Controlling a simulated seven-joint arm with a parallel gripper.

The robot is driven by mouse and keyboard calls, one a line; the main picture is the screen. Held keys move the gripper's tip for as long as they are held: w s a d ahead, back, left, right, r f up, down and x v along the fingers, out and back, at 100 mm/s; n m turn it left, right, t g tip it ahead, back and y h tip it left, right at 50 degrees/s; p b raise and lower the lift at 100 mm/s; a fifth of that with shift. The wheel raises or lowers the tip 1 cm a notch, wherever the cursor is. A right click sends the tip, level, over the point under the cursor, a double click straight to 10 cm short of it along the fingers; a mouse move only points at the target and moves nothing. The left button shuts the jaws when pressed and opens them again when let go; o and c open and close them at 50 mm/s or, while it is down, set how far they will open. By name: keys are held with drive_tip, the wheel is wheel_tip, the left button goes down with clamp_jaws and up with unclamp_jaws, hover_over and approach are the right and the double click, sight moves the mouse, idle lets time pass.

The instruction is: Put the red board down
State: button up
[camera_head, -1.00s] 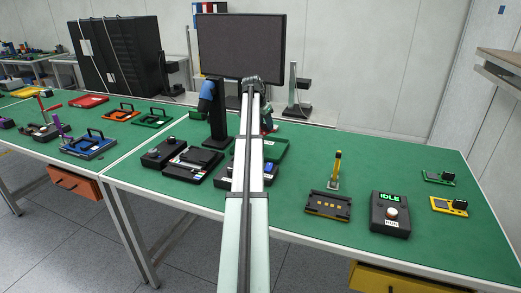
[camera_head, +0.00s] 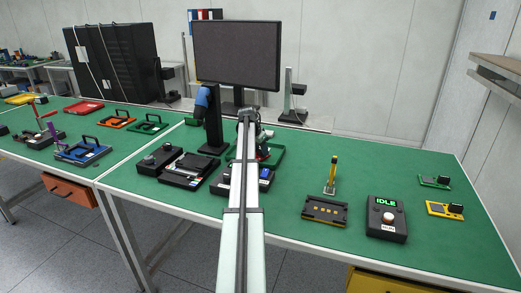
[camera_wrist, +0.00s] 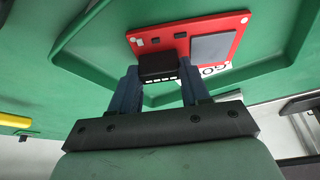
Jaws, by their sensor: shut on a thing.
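My gripper (camera_wrist: 159,76) is shut on the red board (camera_wrist: 238,28), with its two dark blue fingers on either side of the board's black block (camera_wrist: 162,66). The board has a grey square pad and small white spots. In the wrist view it lies over the green tray (camera_wrist: 85,55), whose white label partly shows beside it. Whether the board touches the tray floor I cannot tell.
Dark devices (camera_head: 188,170) stand left of my arm. A black fixture (camera_head: 325,210), an IDLE box (camera_head: 387,217) and a yellow board (camera_head: 445,209) stand to the right. A monitor (camera_head: 237,55) stands behind. The green bench between the tray and the fixture is mostly clear.

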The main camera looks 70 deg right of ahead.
drive_tip(key=o, duration=1.1)
drive_tip(key=shift+f, duration=0.1)
drive_tip(key=v, duration=1.2)
drive_tip(key=shift+w, duration=0.1)
